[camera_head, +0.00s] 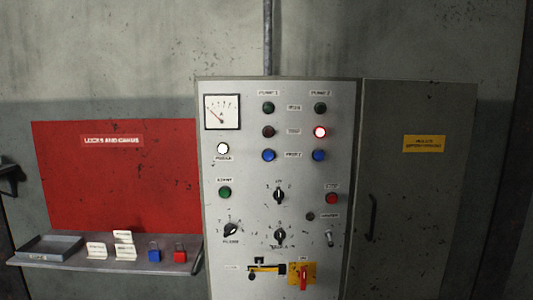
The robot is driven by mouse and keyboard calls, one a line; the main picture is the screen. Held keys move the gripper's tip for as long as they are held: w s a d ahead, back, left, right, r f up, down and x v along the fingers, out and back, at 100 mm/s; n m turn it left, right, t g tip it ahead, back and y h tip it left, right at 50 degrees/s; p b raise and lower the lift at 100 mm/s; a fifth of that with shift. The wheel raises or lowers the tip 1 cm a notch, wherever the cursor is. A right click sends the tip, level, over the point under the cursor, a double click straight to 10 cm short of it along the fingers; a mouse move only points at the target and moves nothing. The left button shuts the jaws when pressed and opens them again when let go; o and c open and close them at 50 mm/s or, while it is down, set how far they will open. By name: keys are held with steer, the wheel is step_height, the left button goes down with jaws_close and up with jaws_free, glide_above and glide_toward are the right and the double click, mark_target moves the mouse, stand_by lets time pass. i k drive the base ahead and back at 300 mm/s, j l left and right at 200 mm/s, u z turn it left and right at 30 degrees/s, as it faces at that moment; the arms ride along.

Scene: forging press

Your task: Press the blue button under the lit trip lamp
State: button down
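The grey control panel (299,190) stands in the middle of the view, facing me. It has two columns of indicators, labelled as pumps 1 and 2. The right column's red trip lamp (320,132) glows bright with a pale centre. Directly under it is a blue button (319,155). The left column's red lamp (268,132) is dark, with another blue button (268,155) under it. Nothing blocks either button. My gripper is not in view.
A shelf (75,262) with a tray, cards and blue and red padlocks juts out at the lower left, below a red board (115,185). A yellow-and-red switch (302,274) is low on the panel. A grey cabinet door (415,200) adjoins at right.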

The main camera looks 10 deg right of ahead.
mark_target(319, 155)
steer(key=i+j+u, duration=0.15)
steer(key=j, duration=0.2)
steer(key=i+j+u, duration=0.2)
steer(key=j, duration=0.2)
steer(key=i+j+u, duration=0.15)
steer(key=j, duration=0.15)
steer(key=i+j+u, duration=0.2)
steer(key=j, duration=0.15)
steer(key=j+u, duration=0.15)
steer(key=j, duration=0.25)
